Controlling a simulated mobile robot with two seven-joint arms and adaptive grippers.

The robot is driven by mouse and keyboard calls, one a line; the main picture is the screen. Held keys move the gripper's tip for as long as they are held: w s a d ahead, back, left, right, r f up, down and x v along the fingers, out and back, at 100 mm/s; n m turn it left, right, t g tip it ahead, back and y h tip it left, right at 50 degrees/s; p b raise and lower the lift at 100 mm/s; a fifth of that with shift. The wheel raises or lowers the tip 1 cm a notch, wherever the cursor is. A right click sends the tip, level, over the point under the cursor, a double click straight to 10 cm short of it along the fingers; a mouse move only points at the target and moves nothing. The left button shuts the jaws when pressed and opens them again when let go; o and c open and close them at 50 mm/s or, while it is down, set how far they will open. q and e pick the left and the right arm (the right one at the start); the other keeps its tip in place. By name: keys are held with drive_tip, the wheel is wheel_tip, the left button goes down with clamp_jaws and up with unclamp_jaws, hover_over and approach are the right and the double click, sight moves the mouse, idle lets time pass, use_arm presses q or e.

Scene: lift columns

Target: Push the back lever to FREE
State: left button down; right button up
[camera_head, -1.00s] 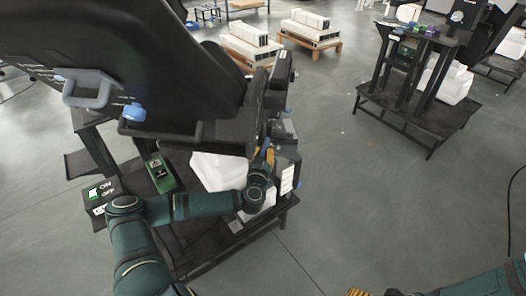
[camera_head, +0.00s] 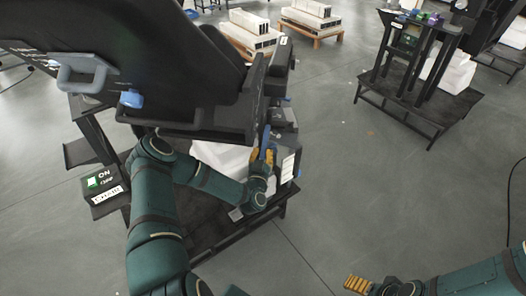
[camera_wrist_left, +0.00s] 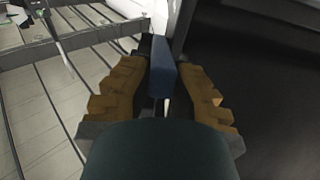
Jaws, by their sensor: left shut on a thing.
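A blue lever (camera_head: 267,142) stands at the right side of the seat-like black machine. In the left wrist view the blue lever (camera_wrist_left: 161,72) runs between the orange fingers. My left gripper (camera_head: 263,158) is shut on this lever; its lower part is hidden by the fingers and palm. No FREE marking is readable in these views, and I cannot tell from labels whether this is the back lever. My right gripper (camera_head: 357,284) shows at the bottom right, away from the machine, with yellow fingers; its opening is unclear.
A light blue handle (camera_head: 82,75) and a blue knob (camera_head: 131,99) sit on the machine's left. An ON/OFF switch box (camera_head: 101,187) stands by my left arm. White blocks on a pallet (camera_head: 249,33) lie behind. Another black stand (camera_head: 405,100) is at right. Floor between is clear.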

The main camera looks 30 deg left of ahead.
use_arm(q)
drive_tip(key=shift+f, duration=0.5)
drive_tip(key=c, duration=0.9)
unclamp_jaws()
drive_tip(key=shift+w+a, duration=0.1)
drive_tip(key=shift+o, duration=0.2)
drive_tip(key=v, duration=1.2)
